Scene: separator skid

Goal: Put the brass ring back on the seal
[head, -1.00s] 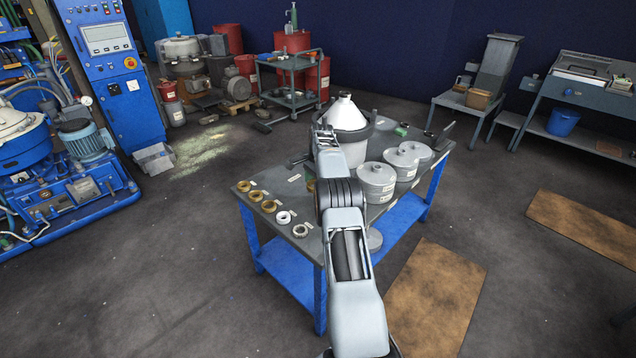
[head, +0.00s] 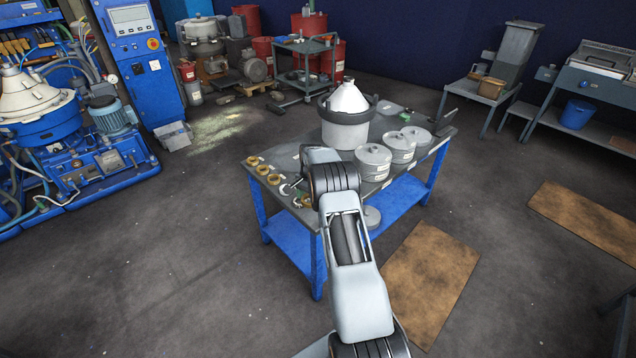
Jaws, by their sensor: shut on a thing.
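A row of small rings lies along the left edge of the workbench. Three are brass-coloured: a far ring (head: 252,160), a middle ring (head: 262,169) and a near ring (head: 274,180). A duller ring (head: 304,201) lies at the near end. My gripper (head: 287,189) is low over the row, between the near brass ring and the duller ring, where a white ring lay earlier. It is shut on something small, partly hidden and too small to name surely. I cannot tell which piece is the seal, or whether the held thing touches the bench.
The blue-legged workbench (head: 284,233) also carries a white cone in a grey bowl (head: 346,132) and several lidded grey canisters (head: 373,162) to the right of my arm. The separator machine (head: 50,115) stands far left. Floor left of the bench is clear.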

